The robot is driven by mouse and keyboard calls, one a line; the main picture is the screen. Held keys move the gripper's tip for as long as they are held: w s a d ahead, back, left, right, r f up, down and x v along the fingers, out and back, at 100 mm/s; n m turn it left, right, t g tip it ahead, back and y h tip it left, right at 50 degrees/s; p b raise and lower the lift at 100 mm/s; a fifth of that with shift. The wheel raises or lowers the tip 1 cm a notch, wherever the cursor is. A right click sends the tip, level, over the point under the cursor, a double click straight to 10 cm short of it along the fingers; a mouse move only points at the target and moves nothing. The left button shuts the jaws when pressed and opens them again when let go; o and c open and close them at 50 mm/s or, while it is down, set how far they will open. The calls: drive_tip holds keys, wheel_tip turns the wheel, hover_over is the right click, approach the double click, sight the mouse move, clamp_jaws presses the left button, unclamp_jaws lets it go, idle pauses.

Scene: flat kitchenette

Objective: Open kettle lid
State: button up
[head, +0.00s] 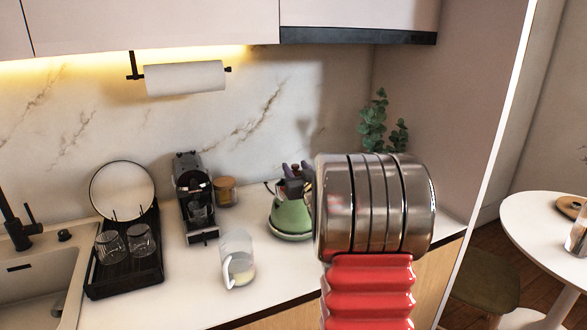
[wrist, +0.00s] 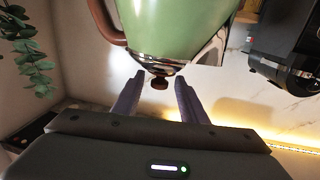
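The green kettle (head: 290,218) stands on the counter, partly hidden by my arm in the head view. In the wrist view, which is upside down, the kettle (wrist: 180,22) fills the top, with its brown handle at the left. Its shiny metal lid (wrist: 160,62) has a small brown knob (wrist: 160,83). My gripper (wrist: 159,77) is open, its two purple fingers on either side of the knob with a visible gap on both sides. In the head view my gripper (head: 297,170) is just above the kettle.
A coffee machine (head: 194,197) and a brown jar (head: 225,190) stand left of the kettle. A clear jug (head: 237,258) is in front. A plant (head: 383,130) stands behind my arm. A dish rack (head: 125,262) is by the sink. Some counter front is clear.

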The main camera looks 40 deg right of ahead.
drive_tip(key=shift+w+d, duration=0.3)
drive_tip(key=shift+w, duration=0.3)
drive_tip(key=shift+c, duration=0.3)
clamp_jaws()
